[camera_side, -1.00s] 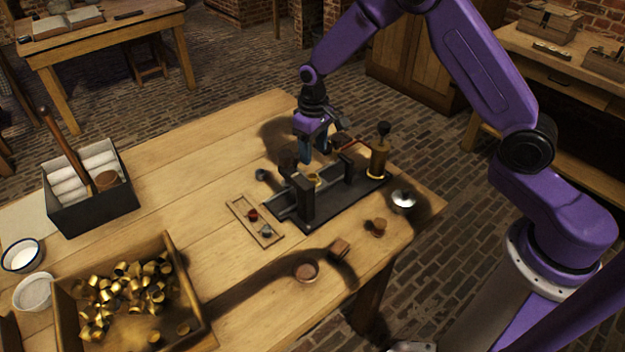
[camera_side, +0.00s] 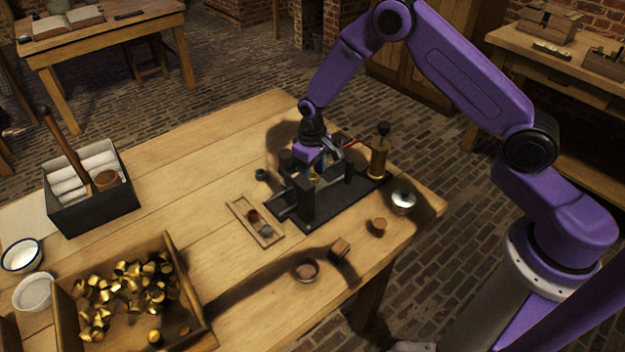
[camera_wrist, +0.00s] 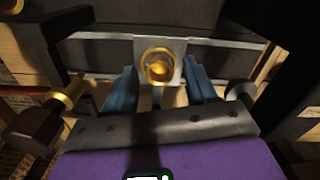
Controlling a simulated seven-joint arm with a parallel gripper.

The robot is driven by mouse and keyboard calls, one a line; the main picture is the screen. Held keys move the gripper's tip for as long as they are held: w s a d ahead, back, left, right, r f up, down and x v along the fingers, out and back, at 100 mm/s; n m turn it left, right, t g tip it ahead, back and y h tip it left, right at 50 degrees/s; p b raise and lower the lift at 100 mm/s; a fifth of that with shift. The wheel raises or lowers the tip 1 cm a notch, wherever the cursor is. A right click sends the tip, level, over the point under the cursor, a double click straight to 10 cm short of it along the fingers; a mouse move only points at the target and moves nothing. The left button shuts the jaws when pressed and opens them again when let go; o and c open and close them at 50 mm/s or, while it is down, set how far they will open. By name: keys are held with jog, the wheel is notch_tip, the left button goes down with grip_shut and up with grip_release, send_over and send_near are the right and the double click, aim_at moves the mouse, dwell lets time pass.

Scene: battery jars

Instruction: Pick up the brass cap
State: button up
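A round brass cap (camera_wrist: 158,66) sits in a grey metal block of the dark fixture on the bench; its open, ring-like top faces the wrist camera. In the side view only a small bit of brass (camera_side: 313,180) shows between the fixture's posts. My gripper (camera_wrist: 160,82), with blue fingers, is open, with one finger to each side of the cap. The fingers look apart from it in the wrist view. In the side view my gripper (camera_side: 312,165) is low over the fixture (camera_side: 335,206), and its fingertips are partly hidden by the posts.
A wooden crate (camera_side: 200,300) holds many loose brass caps. Dark posts (camera_side: 306,197) rise close around my gripper. A brass pump-like cylinder (camera_side: 379,158) stands at the fixture's right end. A small wooden tray (camera_side: 268,240), a silver lidded dish (camera_side: 403,201) and small wooden pieces lie nearby.

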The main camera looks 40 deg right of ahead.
grip_shut()
jog(key=shift+r, duration=0.2)
